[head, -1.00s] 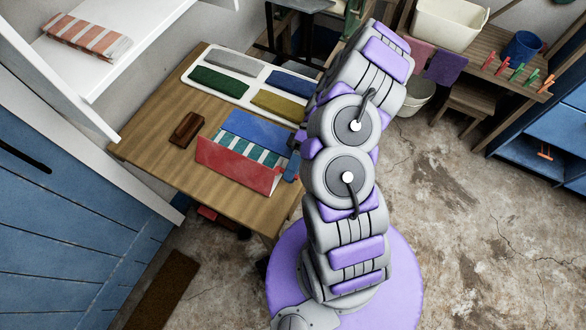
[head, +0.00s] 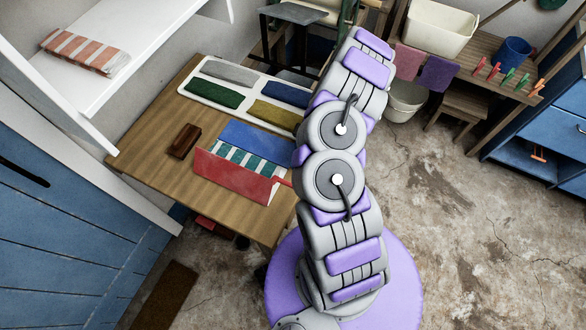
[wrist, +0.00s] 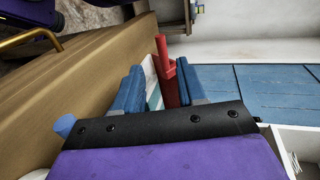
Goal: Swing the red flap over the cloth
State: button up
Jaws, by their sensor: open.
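The red flap (head: 235,178) is at the near side of a folding board on the wooden table, beside a teal-and-white striped cloth (head: 247,160). The blue flap (head: 258,138) lies flat on the cloth's far side. The red flap looks tilted; its exact angle is unclear. In the wrist view my gripper (wrist: 156,82) is open, with two blue fingers. The red flap's edge and tab (wrist: 163,62) show between the fingers, nearer the right one. A strip of the cloth (wrist: 152,85) shows beside it. In the head view my arm hides the gripper; contact cannot be told.
A white tray (head: 181,91) with several folded cloths lies at the table's back. A brown block (head: 185,140) sits left of the board. A white shelf (head: 140,40) with a striped cloth overhangs the left. Open floor (head: 450,210) lies to the right.

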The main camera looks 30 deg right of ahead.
jog(key=p+v, duration=0.1)
jog(key=v, duration=0.3)
jog(key=shift+w+d+r, duration=0.1)
jog(key=shift+d, duration=0.1)
jog(key=shift+w+d+r+p, duration=0.15)
jog(key=shift+w+d+p, duration=0.3)
jog(key=shift+d+p, duration=0.1)
dwell(0.8)
jog(key=s+a+r+m+t+h, duration=0.1)
jog(key=s+a+r+h, duration=0.15)
jog(key=a+r, duration=0.4)
jog(key=s+a+r+h, duration=0.1)
jog(key=a+r+h, duration=0.3)
jog(key=r, duration=0.6)
jog(key=s+a+r+m+t+h, duration=0.1)
jog(key=s+r+m+t+h, duration=0.1)
jog(key=s, duration=0.6)
jog(key=s+a+r+m+t+h, duration=0.1)
jog(key=s+r+m+t+h, duration=0.2)
jog(key=s, duration=0.6)
jog(key=shift+r+m+t, duration=0.4)
jog(key=shift+m, duration=0.2)
